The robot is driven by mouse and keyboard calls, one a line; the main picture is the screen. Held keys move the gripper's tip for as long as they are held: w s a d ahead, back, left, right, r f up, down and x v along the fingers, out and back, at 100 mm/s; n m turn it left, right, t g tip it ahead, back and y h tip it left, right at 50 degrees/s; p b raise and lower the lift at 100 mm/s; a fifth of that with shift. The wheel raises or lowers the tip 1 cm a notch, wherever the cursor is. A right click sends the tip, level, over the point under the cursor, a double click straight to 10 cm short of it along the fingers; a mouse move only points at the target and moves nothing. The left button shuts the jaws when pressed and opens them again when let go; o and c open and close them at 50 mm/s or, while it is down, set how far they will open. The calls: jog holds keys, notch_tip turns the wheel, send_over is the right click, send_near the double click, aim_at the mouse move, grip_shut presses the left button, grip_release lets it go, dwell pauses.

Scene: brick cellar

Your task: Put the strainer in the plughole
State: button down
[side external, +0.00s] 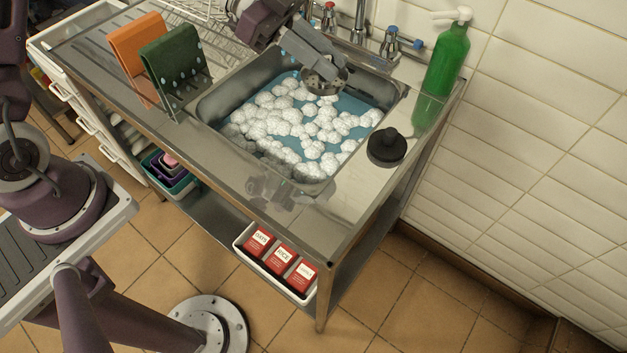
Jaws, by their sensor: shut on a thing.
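My gripper (322,66) is over the back part of the sink, near the taps. It is shut on the strainer (323,83), a round metal piece with small holes, and holds it above the water. The sink (210,109) is a steel basin holding blue water with heaps of white foam (290,125). The plughole is hidden under the water and foam.
A black plug (387,146) sits on the counter right of the sink. A green soap bottle (445,62) stands at the back right corner. Taps (393,42) stand behind the sink.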

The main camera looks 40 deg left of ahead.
aim_at(313, 171)
jog(key=a, duration=0.2)
jog(key=f, duration=0.1)
jog(key=shift+w+a, duration=0.25)
jog(key=shift+a, duration=0.15)
notch_tip(313, 171, down, 32)
jog(key=shift+d+r, duration=0.1)
jog(key=shift+f, duration=0.2)
jog(key=c, duration=1.3)
grip_release()
